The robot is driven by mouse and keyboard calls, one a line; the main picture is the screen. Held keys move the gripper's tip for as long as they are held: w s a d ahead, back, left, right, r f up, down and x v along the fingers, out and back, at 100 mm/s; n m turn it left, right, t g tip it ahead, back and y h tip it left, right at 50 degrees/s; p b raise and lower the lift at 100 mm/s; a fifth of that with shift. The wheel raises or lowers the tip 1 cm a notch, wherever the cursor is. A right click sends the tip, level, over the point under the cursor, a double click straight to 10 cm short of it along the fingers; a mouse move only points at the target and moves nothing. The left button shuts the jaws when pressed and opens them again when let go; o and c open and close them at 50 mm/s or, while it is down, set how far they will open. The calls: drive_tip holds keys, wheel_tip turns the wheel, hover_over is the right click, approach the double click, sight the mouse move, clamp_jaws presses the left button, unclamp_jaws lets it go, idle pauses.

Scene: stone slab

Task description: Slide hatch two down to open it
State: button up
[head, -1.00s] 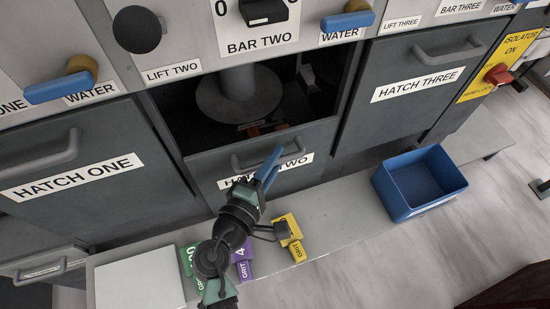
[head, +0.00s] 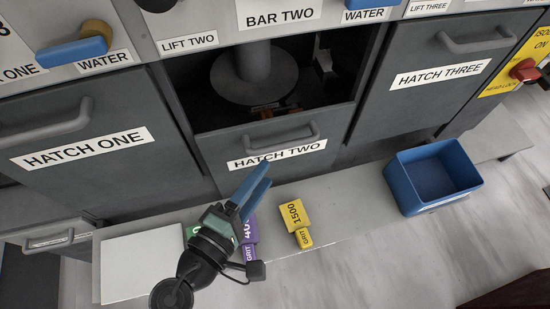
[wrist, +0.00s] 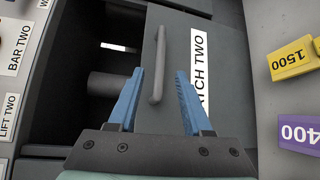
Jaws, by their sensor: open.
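Hatch two (head: 215,159) is a dark grey panel with a "HATCH TWO" label (head: 277,154) and a bar handle (head: 281,139). It stands lowered, with a dark opening above it that shows a round grey disc on a post (head: 254,85). My gripper (head: 254,181) is in front of the hatch, below the handle in the head view, with its blue fingers apart. In the wrist view the handle (wrist: 158,65) lies ahead of and between the open fingers (wrist: 158,88); it does not look gripped.
Hatch one (head: 84,150) is at the left and hatch three (head: 440,75) at the right, both covering their openings. On the ledge (head: 345,210) below are a yellow 1500 grit block (head: 294,216), a purple block (head: 250,243), and a blue bin (head: 432,178).

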drive_tip(key=shift+v, duration=1.45)
